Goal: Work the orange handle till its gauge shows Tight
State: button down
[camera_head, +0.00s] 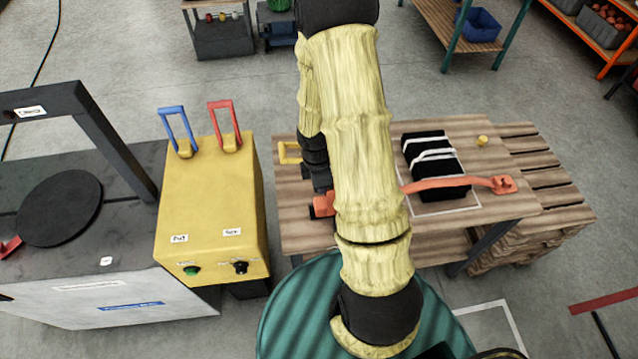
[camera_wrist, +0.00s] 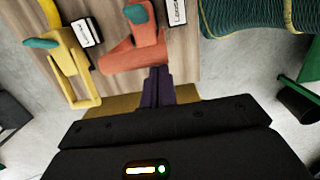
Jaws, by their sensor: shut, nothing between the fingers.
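The orange handle (camera_wrist: 133,50) shows in the wrist view as an orange lever with a teal grip at its upper end, mounted over the wooden bench. In the head view its orange body (camera_head: 322,205) shows just left of my arm, which partly hides it. A white card (camera_wrist: 177,12) to its right in the wrist view seems to read "Loose". My gripper (camera_wrist: 158,76) is shut and empty, its dark purple fingertips right at the lower edge of the orange part; I cannot tell if they touch. An orange strap (camera_head: 445,183) runs over a black bundle (camera_head: 430,160).
A yellow handle (camera_wrist: 72,65) with a teal grip and its own card (camera_wrist: 86,32) stands left of the orange one. A yellow cabinet (camera_head: 210,210) with blue and red levers stands left of the bench (camera_head: 470,130). An orange anchor (camera_head: 504,184) holds the strap's right end.

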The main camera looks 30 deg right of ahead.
jog(key=shift+s+d+r, duration=0.1)
jog(key=shift+d+r, duration=0.1)
jog(key=shift+d, duration=0.25)
jog(key=shift+d+r, duration=0.15)
jog(key=shift+d, duration=0.3)
jog(key=shift+d+r+p, duration=0.1)
jog(key=shift+r+p, duration=0.3)
jog(key=shift+p, duration=0.15)
jog(key=s+d+r+p, duration=0.1)
jog(key=d+r+p, duration=0.2)
jog(key=r+p, duration=0.3)
jog(key=shift+s+d+r+p, duration=0.25)
jog(key=shift+d+p, duration=0.15)
jog(key=shift+p, duration=0.1)
jog(key=shift+f, duration=0.1)
